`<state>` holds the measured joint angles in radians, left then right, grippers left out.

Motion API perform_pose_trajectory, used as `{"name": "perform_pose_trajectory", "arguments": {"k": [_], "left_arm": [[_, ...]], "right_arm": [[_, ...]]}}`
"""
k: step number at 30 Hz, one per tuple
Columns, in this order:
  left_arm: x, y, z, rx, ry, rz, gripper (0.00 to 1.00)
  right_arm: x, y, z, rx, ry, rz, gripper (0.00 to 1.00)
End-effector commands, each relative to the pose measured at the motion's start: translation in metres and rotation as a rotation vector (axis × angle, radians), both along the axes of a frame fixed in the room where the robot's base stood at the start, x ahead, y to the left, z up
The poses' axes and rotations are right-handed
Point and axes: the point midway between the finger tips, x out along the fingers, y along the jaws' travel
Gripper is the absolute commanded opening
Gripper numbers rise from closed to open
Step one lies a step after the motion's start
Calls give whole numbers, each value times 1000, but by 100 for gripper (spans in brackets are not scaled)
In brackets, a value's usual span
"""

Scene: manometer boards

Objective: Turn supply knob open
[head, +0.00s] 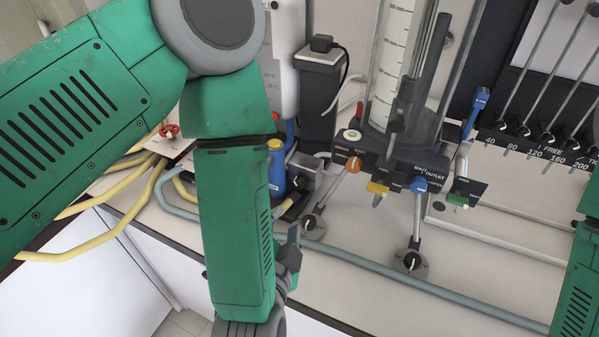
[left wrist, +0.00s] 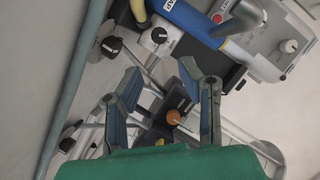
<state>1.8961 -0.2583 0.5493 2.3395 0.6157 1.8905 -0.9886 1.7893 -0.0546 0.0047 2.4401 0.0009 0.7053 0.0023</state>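Several coloured knobs sit at the foot of the manometer column: an orange knob (head: 354,164), a yellow knob (head: 377,187), a blue knob (head: 418,185) and a green knob (head: 457,200). Their small labels are mostly unreadable, so I cannot tell which is the supply knob. The orange knob (left wrist: 173,117) also shows in the left wrist view, between my fingers in the picture. My left gripper (left wrist: 168,77) is open, with nothing between its fingers. In the head view the left gripper (head: 289,254) is partly hidden by my forearm, left of and apart from the knobs. My right gripper is out of view.
A blue cylinder (head: 277,168) and a black knob with a white pointer (head: 295,182) stand left of the column. Black feet (head: 412,262) rest on the bench. A grey-blue hose (head: 400,284) runs along its front. Yellow hoses (head: 110,226) lie left. A dial-tube board (head: 535,135) stands right.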

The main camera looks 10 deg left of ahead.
Motion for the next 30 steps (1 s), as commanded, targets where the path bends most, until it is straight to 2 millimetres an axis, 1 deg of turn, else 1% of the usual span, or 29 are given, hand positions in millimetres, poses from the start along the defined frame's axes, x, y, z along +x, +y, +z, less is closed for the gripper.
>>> {"name": "perform_pose_trajectory", "arguments": {"k": [4, 7, 15, 21, 25, 30], "left_arm": [[7, -1, -1, -2, -1, 1, 33], [20, 0, -5, -1, -2, 3, 33], [77, 7, -20, -4, -1, 4, 33], [111, 13, -31, -4, 0, 2, 33], [125, 13, -35, -3, 0, 2, 33], [133, 12, -38, 0, 2, -1, 33]], "right_arm": [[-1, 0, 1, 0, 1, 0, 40], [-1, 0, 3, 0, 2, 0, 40], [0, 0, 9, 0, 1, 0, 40], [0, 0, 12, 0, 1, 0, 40], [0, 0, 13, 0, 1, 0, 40], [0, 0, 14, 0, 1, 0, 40]]}}
